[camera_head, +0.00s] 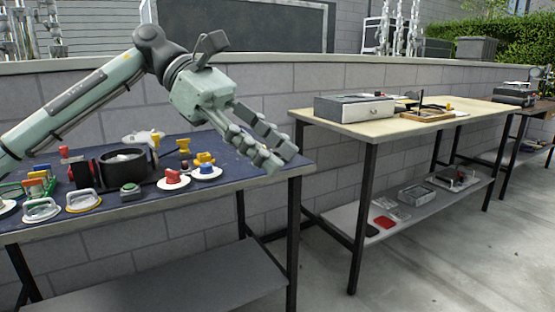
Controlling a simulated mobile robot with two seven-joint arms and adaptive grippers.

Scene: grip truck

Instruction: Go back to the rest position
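I see nothing clearly held between the fingertips. My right gripper is not in view.
The blue-topped table carries a black round holder (126,162), white discs with red knobs (173,177) and yellow knobs (206,164), and handled pieces (83,200). A pale table (355,130) to the right holds a drawer box (353,108). A block wall (265,85) stands behind.

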